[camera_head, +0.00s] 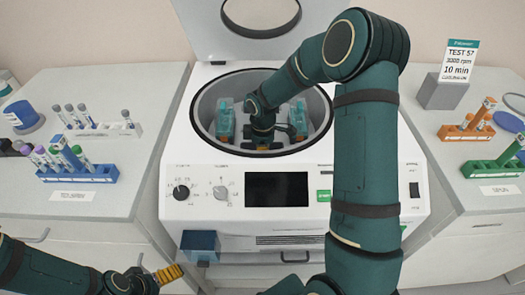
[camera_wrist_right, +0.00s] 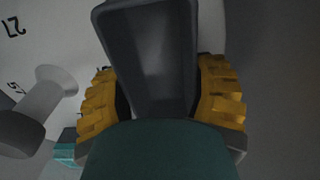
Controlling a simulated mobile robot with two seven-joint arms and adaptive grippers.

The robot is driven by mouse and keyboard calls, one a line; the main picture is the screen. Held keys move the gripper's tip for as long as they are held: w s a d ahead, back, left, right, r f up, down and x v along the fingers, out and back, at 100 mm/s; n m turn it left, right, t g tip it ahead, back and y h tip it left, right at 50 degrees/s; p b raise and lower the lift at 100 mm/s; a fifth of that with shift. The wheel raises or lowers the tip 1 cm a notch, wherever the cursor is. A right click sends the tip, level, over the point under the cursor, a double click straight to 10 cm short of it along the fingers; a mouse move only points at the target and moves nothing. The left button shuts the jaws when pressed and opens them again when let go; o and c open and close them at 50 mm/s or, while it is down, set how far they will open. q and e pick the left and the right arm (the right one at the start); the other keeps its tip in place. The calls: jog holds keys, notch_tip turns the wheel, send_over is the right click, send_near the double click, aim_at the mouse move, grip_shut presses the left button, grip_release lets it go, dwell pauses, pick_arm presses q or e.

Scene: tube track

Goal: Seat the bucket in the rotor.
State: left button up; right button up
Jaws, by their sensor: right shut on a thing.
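My right gripper (camera_head: 262,146) is down inside the open centrifuge bowl (camera_head: 203,97), near its front wall. In the right wrist view its yellow fingers (camera_wrist_right: 163,105) are shut on a dark grey, open-topped bucket (camera_wrist_right: 150,55). In the head view the gripper and arm mostly hide this bucket. Teal buckets stand at the left (camera_head: 225,122) and right (camera_head: 298,112) of the bowl. The rotor's middle is largely hidden behind my gripper; I cannot tell whether the held bucket touches it. My left gripper (camera_head: 168,273) is at the lower left, outside the centrifuge, its opening unclear.
The centrifuge lid (camera_head: 230,45) stands raised behind the bowl. A blue box (camera_head: 200,244) is below the front panel. Tube racks stand on the left counter (camera_head: 85,172) and right counter (camera_head: 490,165). In the wrist view a grey post (camera_wrist_right: 45,100) and printed numbers lie left of the bucket.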

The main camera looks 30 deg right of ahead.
jog(key=shift+f, duration=0.45)
jog(key=o, duration=1.3)
notch_tip(320, 180, up, 12)
dwell(0.8)
